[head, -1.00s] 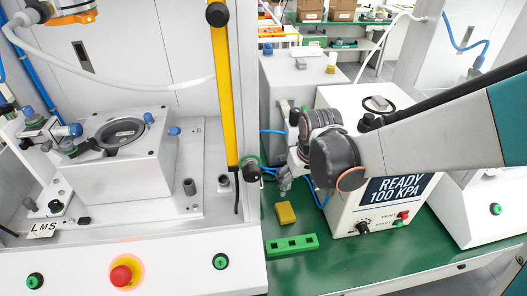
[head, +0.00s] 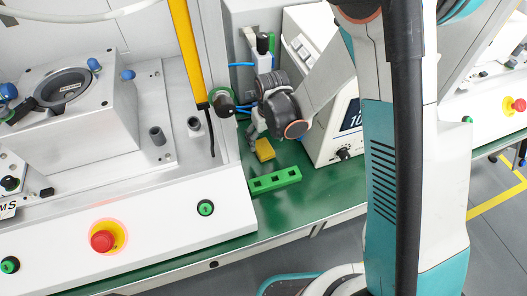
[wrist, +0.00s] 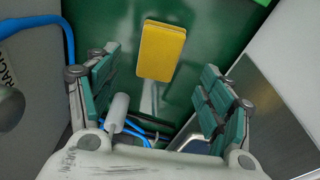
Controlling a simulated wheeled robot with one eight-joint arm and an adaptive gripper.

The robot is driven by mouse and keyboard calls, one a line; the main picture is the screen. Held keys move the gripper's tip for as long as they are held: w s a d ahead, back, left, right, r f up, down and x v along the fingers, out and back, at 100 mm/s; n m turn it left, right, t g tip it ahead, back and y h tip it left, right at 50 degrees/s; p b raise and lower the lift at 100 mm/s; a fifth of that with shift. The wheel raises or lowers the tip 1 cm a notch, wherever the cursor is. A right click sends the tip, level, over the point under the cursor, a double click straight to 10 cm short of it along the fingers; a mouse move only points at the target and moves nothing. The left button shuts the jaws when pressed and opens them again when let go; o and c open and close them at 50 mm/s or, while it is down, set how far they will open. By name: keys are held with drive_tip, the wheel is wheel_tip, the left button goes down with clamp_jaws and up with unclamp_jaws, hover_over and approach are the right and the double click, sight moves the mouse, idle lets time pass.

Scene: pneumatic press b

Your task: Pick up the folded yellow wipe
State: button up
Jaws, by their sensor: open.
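The folded yellow wipe (head: 264,149) lies flat on the green bench top (head: 285,222), just behind a green block with holes. In the wrist view the wipe (wrist: 161,51) is a yellow rectangle ahead of my fingers, a little above the middle of the gap. My gripper (wrist: 160,95) is open and empty, with a teal-padded finger on each side. In the head view my gripper (head: 254,140) is above and beside the wipe's back left edge, partly hidden by the wrist. I cannot tell its exact height.
The green block (head: 275,181) with square holes lies in front of the wipe. The grey and white press housing (head: 185,215) stands to the left. A white display box (head: 335,125) stands to the right. Blue hoses (wrist: 68,40) run near my gripper.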

sight(264, 147)
drive_tip(key=shift+w+a+f+b, duration=0.15)
drive_tip(key=shift+f+b, duration=0.35)
drive_tip(key=shift+f, duration=0.55)
drive_tip(key=shift+w+f+b, duration=0.25)
drive_tip(key=shift+f+b, duration=0.3)
drive_tip(key=shift+f, duration=0.55)
drive_tip(key=shift+w+a+f+b, duration=0.15)
drive_tip(key=shift+f+b, duration=0.35)
drive_tip(key=shift+f, duration=0.55)
drive_tip(key=shift+d, duration=0.1)
drive_tip(key=c, duration=1.1)
